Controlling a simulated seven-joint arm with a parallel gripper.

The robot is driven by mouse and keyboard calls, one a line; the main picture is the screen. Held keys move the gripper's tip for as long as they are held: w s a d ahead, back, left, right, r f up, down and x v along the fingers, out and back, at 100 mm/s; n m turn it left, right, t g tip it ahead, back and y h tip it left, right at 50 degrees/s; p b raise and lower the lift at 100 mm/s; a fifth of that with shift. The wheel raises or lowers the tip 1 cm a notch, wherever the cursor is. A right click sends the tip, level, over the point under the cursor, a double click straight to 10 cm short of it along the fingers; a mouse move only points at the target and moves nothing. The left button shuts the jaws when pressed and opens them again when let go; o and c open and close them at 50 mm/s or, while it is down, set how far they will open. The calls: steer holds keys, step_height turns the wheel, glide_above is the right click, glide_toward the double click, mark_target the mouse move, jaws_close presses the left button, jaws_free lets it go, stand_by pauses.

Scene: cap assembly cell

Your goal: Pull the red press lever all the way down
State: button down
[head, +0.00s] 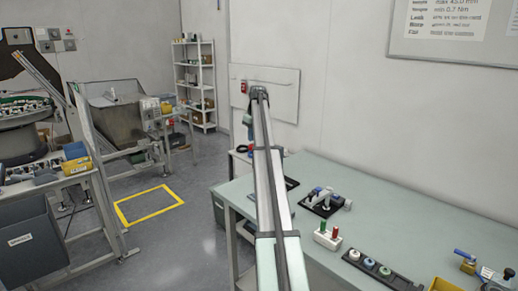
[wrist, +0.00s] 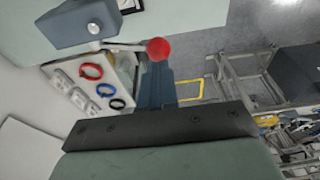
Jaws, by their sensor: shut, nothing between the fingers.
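The red ball knob of the press lever (wrist: 158,49) shows in the wrist view, just beyond the tips of my gripper (wrist: 154,72). A thin pale rod runs left from the knob to the blue-grey press head (wrist: 85,22). My gripper's fingers are together and hold nothing. The knob overlaps the fingertips in the picture; I cannot tell whether they touch. In the head view my arm stands in front of this area, and neither the press lever nor my gripper can be made out.
A white board with red, blue and black rings (wrist: 90,71) lies left of my fingers in the wrist view. The pale green bench (head: 400,205) carries several small fixtures on the right. A yellow floor square (head: 150,205) is empty.

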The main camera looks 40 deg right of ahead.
mark_target(251, 145)
steer(key=shift+f, duration=0.2)
stand_by(0.5)
steer(key=shift+f, duration=0.55)
steer(key=shift+f, duration=0.9)
steer(key=shift+a+f, duration=0.3)
steer(key=shift+f, duration=0.35)
stand_by(0.4)
